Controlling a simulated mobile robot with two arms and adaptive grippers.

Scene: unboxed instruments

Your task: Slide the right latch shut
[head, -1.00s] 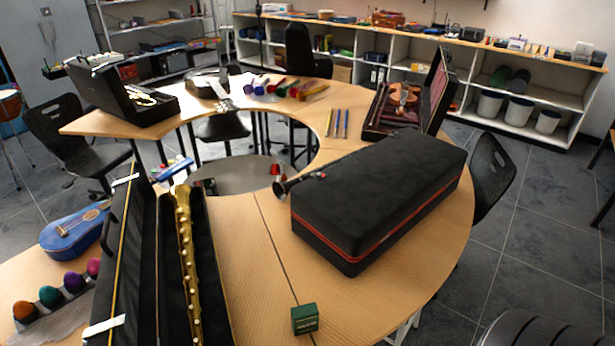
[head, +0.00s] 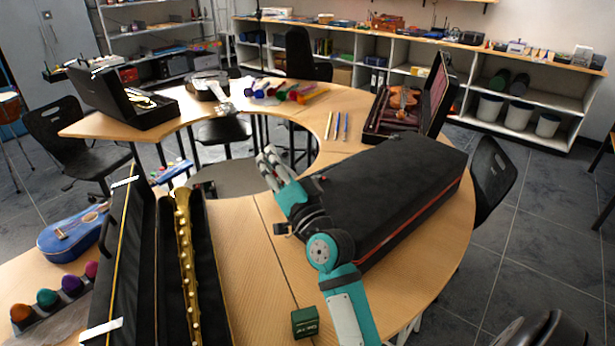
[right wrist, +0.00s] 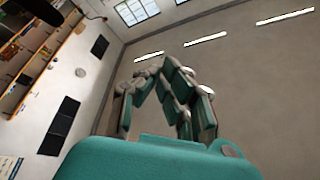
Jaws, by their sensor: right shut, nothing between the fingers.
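A closed black case (head: 390,185) with a red seam lies on the right part of the curved table. My right gripper (head: 268,160) is shut and empty, pointing up and away at the left end of this case. An open black case (head: 118,250) with a gold saxophone (head: 186,265) lies at the left. Pale metal pieces show on its raised lid. My left gripper is not in view.
A small green box (head: 305,322) stands beside my right forearm. An open violin case (head: 395,130) stands behind the black case. A blue ukulele (head: 70,232) and several coloured eggs lie at the left. The wood between the two cases is mostly clear.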

